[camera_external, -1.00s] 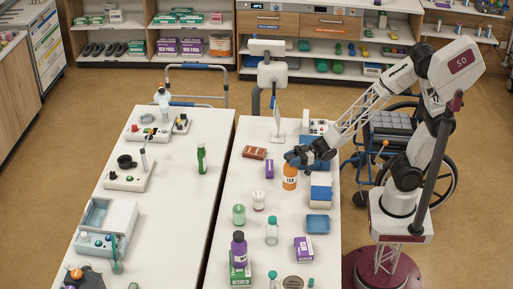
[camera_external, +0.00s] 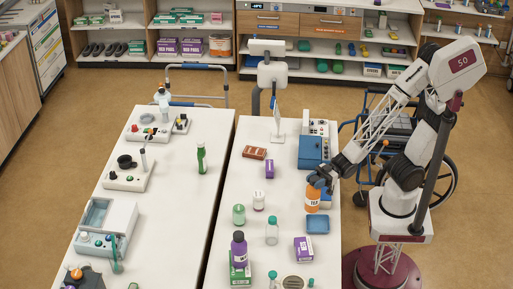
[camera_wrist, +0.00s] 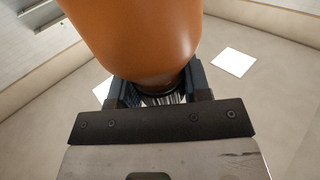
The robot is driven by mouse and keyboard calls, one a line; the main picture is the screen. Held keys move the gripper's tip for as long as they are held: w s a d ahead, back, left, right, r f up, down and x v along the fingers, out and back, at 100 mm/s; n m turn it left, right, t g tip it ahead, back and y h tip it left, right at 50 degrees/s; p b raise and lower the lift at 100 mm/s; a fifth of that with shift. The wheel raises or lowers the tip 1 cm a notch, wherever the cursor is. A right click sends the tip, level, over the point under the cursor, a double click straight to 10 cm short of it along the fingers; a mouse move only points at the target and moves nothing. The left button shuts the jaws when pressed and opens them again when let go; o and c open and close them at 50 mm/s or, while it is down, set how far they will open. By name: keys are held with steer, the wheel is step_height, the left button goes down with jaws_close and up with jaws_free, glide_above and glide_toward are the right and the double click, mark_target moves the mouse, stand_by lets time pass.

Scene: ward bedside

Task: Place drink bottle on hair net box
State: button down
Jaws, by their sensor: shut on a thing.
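The orange drink bottle (camera_external: 312,201), with a white label, is upright in my gripper (camera_external: 318,181) over the right part of the near-right table. In the wrist view the orange bottle (camera_wrist: 130,30) fills the top middle between the fingers of my gripper (camera_wrist: 158,92), which is shut on it. A blue-and-white box (camera_external: 327,201) is partly hidden behind the bottle; I cannot tell whether they touch. Box lettering is too small to read, so I cannot tell for sure which is the hair net box. Other candidates are a green box (camera_external: 240,274) and a purple box (camera_external: 303,249).
A blue tray (camera_external: 317,225) lies just in front of the held bottle. A blue case (camera_external: 312,152) stands behind it.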

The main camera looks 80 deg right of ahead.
steer(key=s+a+n+g+y, duration=0.1)
steer(key=s+a+g, duration=0.1)
steer(key=s+a, duration=0.5)
steer(key=shift+s+y, duration=0.3)
steer(key=shift+s, duration=0.9)
steer(key=shift+w+f, duration=0.1)
steer(key=w+d+f+x, duration=0.1)
steer(key=x, duration=1.4)
steer(key=shift+w+a+f, duration=0.2)
steer(key=shift+w, duration=0.25)
steer(key=shift+f, duration=0.1)
steer(key=shift+f, duration=1.7)
steer(key=c, duration=0.6)
jaws_free()
steer(key=shift+f, duration=0.15)
steer(key=shift+o, duration=0.2)
